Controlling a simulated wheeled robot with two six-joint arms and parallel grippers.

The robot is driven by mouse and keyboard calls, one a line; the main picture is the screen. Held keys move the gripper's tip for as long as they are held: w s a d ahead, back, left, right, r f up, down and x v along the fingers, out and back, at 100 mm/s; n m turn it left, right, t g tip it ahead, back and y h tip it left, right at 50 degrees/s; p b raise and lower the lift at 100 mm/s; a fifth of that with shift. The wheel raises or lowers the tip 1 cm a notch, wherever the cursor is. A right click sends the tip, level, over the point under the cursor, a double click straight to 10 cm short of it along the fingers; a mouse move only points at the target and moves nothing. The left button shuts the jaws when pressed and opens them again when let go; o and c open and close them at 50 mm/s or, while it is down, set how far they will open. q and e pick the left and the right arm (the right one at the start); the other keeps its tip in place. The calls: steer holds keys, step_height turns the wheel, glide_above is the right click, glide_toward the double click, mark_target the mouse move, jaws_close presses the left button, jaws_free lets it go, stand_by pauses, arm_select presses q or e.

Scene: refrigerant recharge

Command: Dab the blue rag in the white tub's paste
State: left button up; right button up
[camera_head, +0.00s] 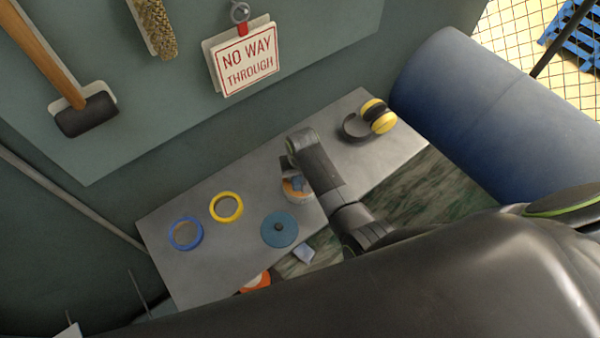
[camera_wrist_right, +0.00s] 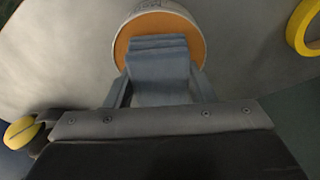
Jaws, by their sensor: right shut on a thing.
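The white tub (camera_head: 306,197) stands on the grey table and is partly hidden behind my right arm. Its orange paste (camera_wrist_right: 122,45) fills the open top in the right wrist view, where the tub's white rim (camera_wrist_right: 150,9) also shows. My right gripper (camera_wrist_right: 160,84) is shut on the folded blue rag (camera_wrist_right: 158,66). The rag also shows small over the tub in the head view (camera_head: 297,184). The rag's far end overlaps the paste in the wrist view. I cannot tell whether it touches the paste. My left gripper is not in view.
On the table (camera_head: 178,270) are a blue ring (camera_head: 172,235), a yellow ring (camera_head: 213,210), a blue disc (camera_head: 270,237) and yellow-black ear defenders (camera_head: 378,118). A pale block (camera_head: 303,253) and an orange item (camera_head: 256,282) lie near the front edge. A blue cylinder (camera_head: 480,95) stands at right.

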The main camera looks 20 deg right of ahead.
steer(key=shift+f, duration=0.45)
steer(key=shift+s+f, duration=0.1)
stand_by(1.7)
step_height(320, 180, up, 5)
steer(key=p, duration=0.5)
steer(key=shift+r+p, duration=0.2)
steer(key=shift+p, duration=0.2)
steer(key=shift+r+p, duration=0.4)
steer(key=shift+r, duration=0.5)
steer(key=shift+f, duration=0.1)
